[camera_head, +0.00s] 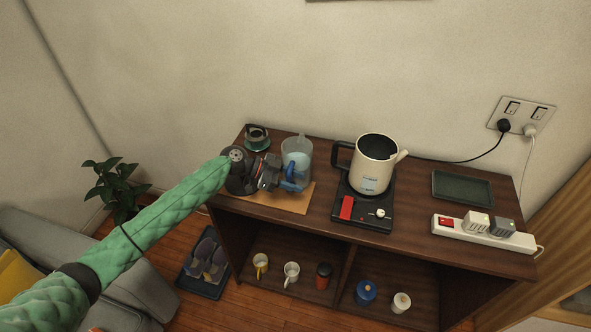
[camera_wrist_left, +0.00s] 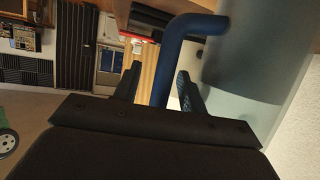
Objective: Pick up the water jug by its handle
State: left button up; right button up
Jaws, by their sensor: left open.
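The water jug (camera_head: 297,158) is clear with pale blue contents and stands upright on a thin wooden board at the left of the cabinet top. Its blue handle (camera_head: 291,174) faces the front and is partly hidden by my left gripper (camera_head: 282,178). In the left wrist view, the handle (camera_wrist_left: 168,60) comes down between the two open fingers of my left gripper (camera_wrist_left: 158,88), with a gap on the left side; contact on the right side cannot be told. The jug's wall (camera_wrist_left: 250,70) shows close by at the right. My right gripper is not in view.
A cream kettle (camera_head: 374,165) stands on a black hot plate (camera_head: 350,212) to the right of the jug. A small green-based item (camera_head: 257,138) sits behind the gripper. A dark tray (camera_head: 462,188) and a power strip (camera_head: 480,233) lie at the right. Mugs stand on the shelf below.

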pick_arm(q)
grip_shut()
jog(key=shift+r, duration=0.15)
dwell(1.1)
